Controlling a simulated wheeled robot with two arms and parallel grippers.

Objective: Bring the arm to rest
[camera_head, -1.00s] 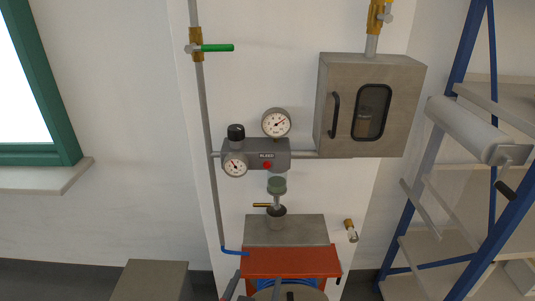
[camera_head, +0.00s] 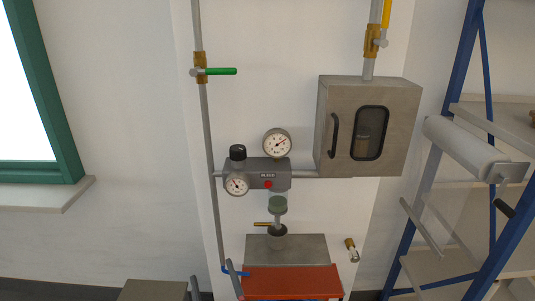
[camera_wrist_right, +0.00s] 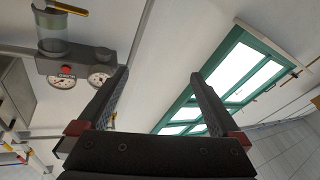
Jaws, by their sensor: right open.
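My right gripper (camera_head: 211,270) shows only as two grey fingertips at the bottom edge of the head view, in front of the wall left of the red box (camera_head: 290,283). In the right wrist view the right gripper (camera_wrist_right: 158,72) has its two dark fingers wide apart. Nothing is between them. The rest of the right arm is hidden below the head view's frame. My left gripper is in neither view.
A grey manifold (camera_head: 268,173) with gauges, a grey cabinet (camera_head: 395,120) and a pipe with a green-handled valve (camera_head: 200,70) are on the wall. A blue-framed shelf (camera_head: 513,220) stands right.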

